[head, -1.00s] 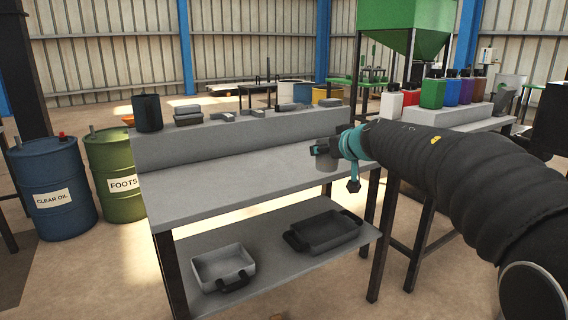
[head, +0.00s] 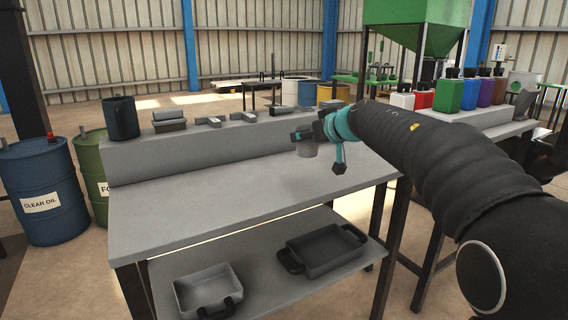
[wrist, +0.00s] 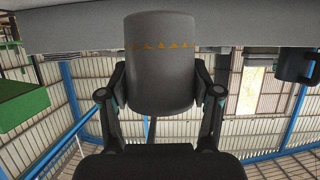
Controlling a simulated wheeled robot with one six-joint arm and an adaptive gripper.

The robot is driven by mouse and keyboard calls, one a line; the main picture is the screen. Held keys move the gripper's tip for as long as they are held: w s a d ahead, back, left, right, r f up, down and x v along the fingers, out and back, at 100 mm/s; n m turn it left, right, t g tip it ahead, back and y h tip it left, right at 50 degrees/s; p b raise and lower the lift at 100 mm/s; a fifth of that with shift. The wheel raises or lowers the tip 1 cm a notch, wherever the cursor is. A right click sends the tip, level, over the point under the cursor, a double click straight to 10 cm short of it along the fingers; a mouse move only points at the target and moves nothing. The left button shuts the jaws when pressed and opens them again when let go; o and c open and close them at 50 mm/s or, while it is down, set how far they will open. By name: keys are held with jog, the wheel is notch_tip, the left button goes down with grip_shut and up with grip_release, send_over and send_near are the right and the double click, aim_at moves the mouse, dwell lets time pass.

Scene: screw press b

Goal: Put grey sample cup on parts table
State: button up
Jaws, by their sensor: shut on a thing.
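The grey sample cup (wrist: 160,70) is between the two fingers of my gripper (wrist: 160,95) in the wrist view. It has a row of small orange triangle marks. In the head view my gripper (head: 305,136) is shut on the cup (head: 305,150), seen small below the fingers. The cup is in front of the raised back shelf and appears above the grey parts table (head: 190,210); the gap to the tabletop is hard to judge. The front of the tabletop is bare.
Two trays (head: 207,290) (head: 322,252) lie on the lower shelf. Drums (head: 45,190) stand at left. Coloured bottles (head: 448,95) stand on another bench at right.

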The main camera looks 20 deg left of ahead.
jog(key=a+f, duration=0.1)
jog(key=a, duration=0.1)
jog(key=a+f, duration=0.1)
jog(key=a, duration=0.1)
jog(key=a+f, duration=0.2)
jog(key=a, duration=0.1)
jog(key=shift+s+f, duration=0.1)
jog(key=shift+s, duration=0.25)
jog(key=shift+f+b, duration=0.85)
jog(key=shift+f, duration=1.1)
jog(key=shift+f, duration=0.1)
jog(key=o, duration=1.2)
jog(key=shift+s+d+r, duration=0.1)
jog(key=shift+d+r, duration=0.05)
jog(key=shift+r, duration=0.05)
jog(key=p+v, duration=0.1)
jog(key=v, duration=1)
jog(key=shift+s+d+r+p, duration=0.1)
jog(key=shift+s+d+p, duration=0.1)
jog(key=shift+s+p, duration=0.15)
